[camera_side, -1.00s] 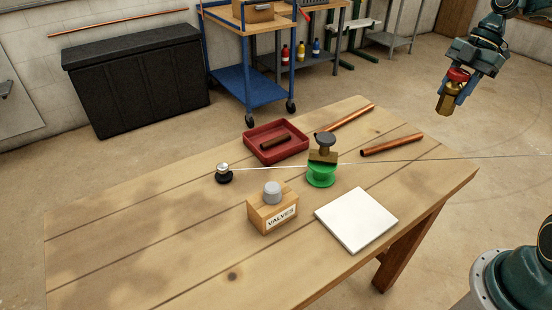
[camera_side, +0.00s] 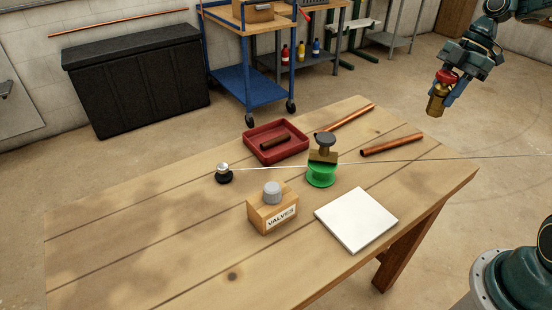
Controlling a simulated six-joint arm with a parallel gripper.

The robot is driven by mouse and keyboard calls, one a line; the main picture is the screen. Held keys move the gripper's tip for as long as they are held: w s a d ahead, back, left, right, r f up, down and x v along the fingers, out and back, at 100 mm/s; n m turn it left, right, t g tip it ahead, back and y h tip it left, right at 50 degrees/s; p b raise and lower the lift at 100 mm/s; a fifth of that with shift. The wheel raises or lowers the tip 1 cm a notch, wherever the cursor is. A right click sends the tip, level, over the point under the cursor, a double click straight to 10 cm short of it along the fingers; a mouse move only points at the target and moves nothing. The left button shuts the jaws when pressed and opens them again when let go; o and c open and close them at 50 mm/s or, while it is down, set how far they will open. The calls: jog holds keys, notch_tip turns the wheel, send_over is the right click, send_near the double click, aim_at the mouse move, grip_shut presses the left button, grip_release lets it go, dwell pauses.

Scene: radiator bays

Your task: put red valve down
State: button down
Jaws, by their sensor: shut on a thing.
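The red valve (camera_side: 437,99) has a brass body and a red top. My gripper (camera_side: 446,88) is shut on it and holds it in the air at the upper right, above and beyond the table's right end. The valve hangs with its brass end downward, slightly tilted. A wooden block labelled "VALVES" (camera_side: 268,213) stands on the table with a grey knob (camera_side: 272,192) on top. A white square tile (camera_side: 357,220) lies bare on the table to its right.
The wooden table (camera_side: 150,240) also holds a red tray (camera_side: 263,153) with a dark brown piece inside, a green spool (camera_side: 321,176) with a dark-knobbed brass piece on it, a small black-based knob (camera_side: 223,174) and copper pipes (camera_side: 392,144). The table's front left is clear.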

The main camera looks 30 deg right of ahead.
jog(key=w+a+f+m+t+h, duration=0.4)
jog(key=w+a+f+m, duration=0.5)
jog(key=a+f+m, duration=0.5)
jog(key=w+a+r+n+g+y, duration=0.2)
jog(key=w+a+n+y, duration=0.1)
jog(key=w+a+n, duration=0.7)
jog(key=w+a+n+g+y, duration=0.1)
jog(key=w+a+n+g, duration=0.15)
jog(key=a, duration=0.75)
jog(key=s+a+n, duration=0.2)
jog(key=a, duration=0.7)
jog(key=s+a+n, duration=0.2)
jog(key=a, duration=0.6)
jog(key=s+a+r+n+g, duration=0.15)
jog(key=s+a+n, duration=0.35)
jog(key=s+a, duration=1)
jog(key=shift+g, duration=0.4)
jog(key=shift+w+a+f, duration=0.3)
jog(key=shift+w+f, duration=0.1)
jog(key=shift+f, duration=0.95)
jog(key=shift+w+a+f, duration=0.35)
jog(key=shift+f, duration=1)
jog(key=shift+w+a+f, duration=0.3)
jog(key=shift+w+f, duration=0.1)
jog(key=shift+f, duration=0.95)
